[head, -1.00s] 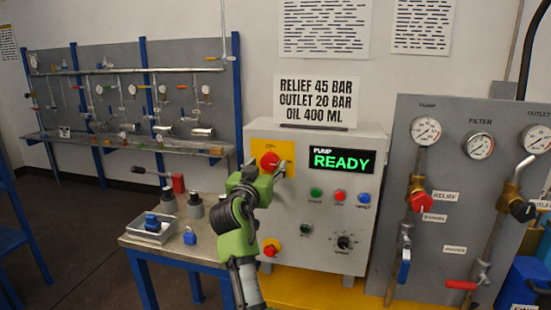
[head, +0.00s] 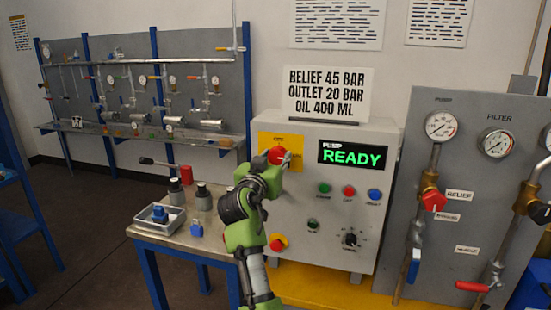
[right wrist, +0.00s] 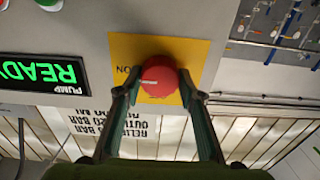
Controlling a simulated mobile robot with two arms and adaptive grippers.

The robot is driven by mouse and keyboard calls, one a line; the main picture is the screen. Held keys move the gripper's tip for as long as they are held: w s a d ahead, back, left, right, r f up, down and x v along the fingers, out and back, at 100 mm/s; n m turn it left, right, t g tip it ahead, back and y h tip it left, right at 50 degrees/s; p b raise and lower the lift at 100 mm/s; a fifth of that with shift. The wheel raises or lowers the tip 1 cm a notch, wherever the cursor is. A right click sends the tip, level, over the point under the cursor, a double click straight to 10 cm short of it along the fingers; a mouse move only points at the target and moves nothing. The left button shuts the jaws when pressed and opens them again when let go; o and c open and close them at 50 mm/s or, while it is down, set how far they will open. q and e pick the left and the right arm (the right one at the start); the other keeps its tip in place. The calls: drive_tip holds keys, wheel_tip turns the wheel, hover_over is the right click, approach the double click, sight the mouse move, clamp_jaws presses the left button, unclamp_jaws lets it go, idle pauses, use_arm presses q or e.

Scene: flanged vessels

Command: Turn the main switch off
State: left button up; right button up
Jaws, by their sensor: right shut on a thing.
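The main switch is a red round knob (head: 277,155) on a yellow plate (head: 265,141) at the upper left of the grey control box (head: 300,215). In the head view my right gripper (head: 284,160) is at the knob and partly covers it. The right wrist view shows the red knob (right wrist: 158,78) between the two fingers of my right gripper (right wrist: 158,92), which is shut on it. A white mark on the knob points sideways, toward the word ON on the yellow plate (right wrist: 195,55). My left gripper is not in view.
A green display (head: 352,156) reads PUMP READY. Small buttons (head: 349,191), a black selector (head: 350,240) and a red emergency button (head: 278,242) sit lower on the box. A bench (head: 170,238) with a tray stands left; a gauge panel (head: 465,180) stands right.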

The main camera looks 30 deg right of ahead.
drive_tip(key=shift+n, duration=0.3)
drive_tip(key=n+p, duration=0.2)
drive_tip(key=n, duration=0.1)
drive_tip(key=shift+r, duration=0.15)
drive_tip(key=n+p, duration=0.3)
drive_tip(key=n, duration=0.2)
drive_tip(key=n+p, duration=0.4)
drive_tip(key=n, duration=0.1)
drive_tip(key=shift+n, duration=0.4)
drive_tip(key=shift+n+p, duration=1.3)
drive_tip(key=shift+n, duration=0.4)
drive_tip(key=o, duration=1.1)
drive_tip(key=shift+w+d+f, duration=0.1)
drive_tip(key=shift+f, duration=0.15)
